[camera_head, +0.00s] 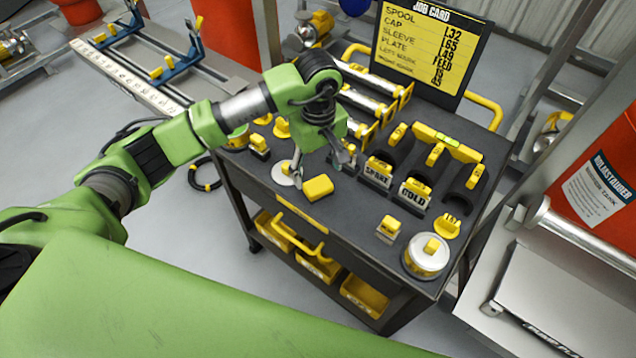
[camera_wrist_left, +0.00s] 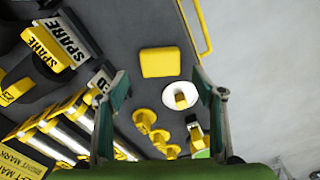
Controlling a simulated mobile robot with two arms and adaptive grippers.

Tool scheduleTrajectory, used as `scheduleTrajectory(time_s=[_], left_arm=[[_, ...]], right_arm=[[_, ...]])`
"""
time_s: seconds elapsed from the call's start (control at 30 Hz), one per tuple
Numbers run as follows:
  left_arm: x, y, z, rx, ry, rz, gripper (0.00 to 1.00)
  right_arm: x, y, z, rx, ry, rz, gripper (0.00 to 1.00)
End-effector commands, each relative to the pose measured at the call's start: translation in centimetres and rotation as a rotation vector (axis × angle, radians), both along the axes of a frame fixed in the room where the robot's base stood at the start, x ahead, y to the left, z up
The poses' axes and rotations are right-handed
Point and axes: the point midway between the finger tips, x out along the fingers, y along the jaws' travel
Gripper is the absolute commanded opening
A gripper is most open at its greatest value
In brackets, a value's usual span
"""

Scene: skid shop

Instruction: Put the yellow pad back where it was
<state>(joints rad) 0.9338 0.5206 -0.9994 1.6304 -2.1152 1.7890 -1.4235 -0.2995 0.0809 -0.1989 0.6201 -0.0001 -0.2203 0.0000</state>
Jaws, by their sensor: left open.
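The yellow pad (camera_head: 318,187) lies flat on the dark top of the cart (camera_head: 335,213), near its front left edge. In the left wrist view the yellow pad (camera_wrist_left: 160,62) sits between and just beyond the fingertips. My left gripper (camera_head: 321,166) is open and empty, pointing down above the cart top beside the pad. Its two fingers (camera_wrist_left: 160,85) are spread wide in the left wrist view. A white disc with a yellow top (camera_head: 285,174) lies left of the pad, partly hidden by a finger. My right gripper is not in view.
Signs reading SPARE (camera_head: 378,172) and HOLD (camera_head: 413,196) stand right of the gripper. A yellow level-like bar (camera_head: 447,142) rests on dark cradles behind. A round white tin (camera_head: 426,257) and small yellow-topped block (camera_head: 389,229) stand front right. The job card (camera_head: 430,45) rises behind.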

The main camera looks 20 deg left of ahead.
Motion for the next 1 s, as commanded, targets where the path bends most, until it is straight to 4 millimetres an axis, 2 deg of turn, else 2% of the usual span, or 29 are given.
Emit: scheduleTrajectory(time_s=[0.03, 0.2, 0.33, 0.5, 1.0], left_arm=[[0.2, 0.1, 0.9, 0.001, -0.006, -0.001, 0.62], [0.1, 0.0, 3.9, 0.001, -0.004, 0.000, 0.62], [0.0, 0.0, 5.2, 0.001, -0.001, 0.000, 0.62], [0.0, 0.0, 5.7, 0.001, 0.000, 0.000, 0.62], [0.0, 0.0, 5.7, 0.001, 0.001, 0.001, 0.62]], right_arm=[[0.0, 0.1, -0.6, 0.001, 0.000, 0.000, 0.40], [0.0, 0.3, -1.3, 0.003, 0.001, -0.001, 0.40], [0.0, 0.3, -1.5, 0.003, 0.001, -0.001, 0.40], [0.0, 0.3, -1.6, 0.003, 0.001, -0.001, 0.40], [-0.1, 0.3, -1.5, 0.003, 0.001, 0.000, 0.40]])
